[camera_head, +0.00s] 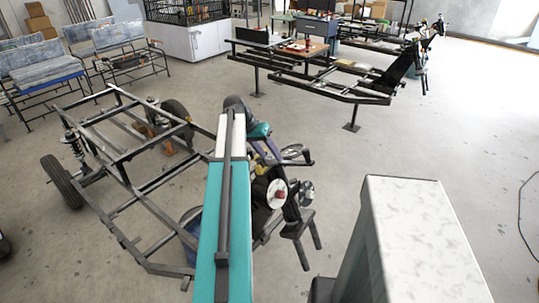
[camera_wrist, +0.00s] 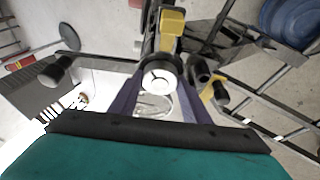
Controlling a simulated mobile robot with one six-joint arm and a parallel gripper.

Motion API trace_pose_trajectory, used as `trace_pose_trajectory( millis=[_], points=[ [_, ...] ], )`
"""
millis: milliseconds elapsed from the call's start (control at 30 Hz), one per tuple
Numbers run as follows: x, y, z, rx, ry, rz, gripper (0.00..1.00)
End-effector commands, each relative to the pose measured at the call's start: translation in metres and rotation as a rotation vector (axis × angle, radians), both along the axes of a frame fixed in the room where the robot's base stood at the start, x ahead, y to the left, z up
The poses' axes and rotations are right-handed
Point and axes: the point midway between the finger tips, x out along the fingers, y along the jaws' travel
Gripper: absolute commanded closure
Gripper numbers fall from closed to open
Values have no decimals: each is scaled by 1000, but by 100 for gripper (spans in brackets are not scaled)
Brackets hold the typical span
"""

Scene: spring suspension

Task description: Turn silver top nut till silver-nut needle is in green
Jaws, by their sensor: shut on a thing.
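In the wrist view my gripper (camera_wrist: 158,90) has its two purple fingers closing in on a round, pale silver part with dark marks (camera_wrist: 158,76), which I take to be the silver top nut. The fingers are shut on it; the exact contact is hard to see. In the head view the purple fingers (camera_head: 271,149) reach down at the suspension assembly, partly hidden behind my teal arm. A white dial with a red patch (camera_head: 277,194) faces the head camera below them. No needle or green zone is readable in either view.
A bare metal vehicle frame (camera_head: 130,165) with wheels stands at left. Dark bars and handles (camera_head: 300,235) stick out around the assembly. A blue round container (camera_wrist: 290,22) is at the wrist view's upper right. Floor at right is open.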

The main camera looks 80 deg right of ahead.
Motion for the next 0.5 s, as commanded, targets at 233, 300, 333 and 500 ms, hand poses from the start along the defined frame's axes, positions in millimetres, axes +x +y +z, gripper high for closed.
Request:
trace_pose_trajectory(
  millis=[233, 300, 333, 500],
  points=[
    [-3, 0, 0, 1, 4, -2, 38],
    [-2, 0, 0, 1, 4, -1, 38],
    [-2, 0, -1, 1, 3, -1, 38],
    [-1, 0, -1, 2, 2, 0, 38]
  ],
)
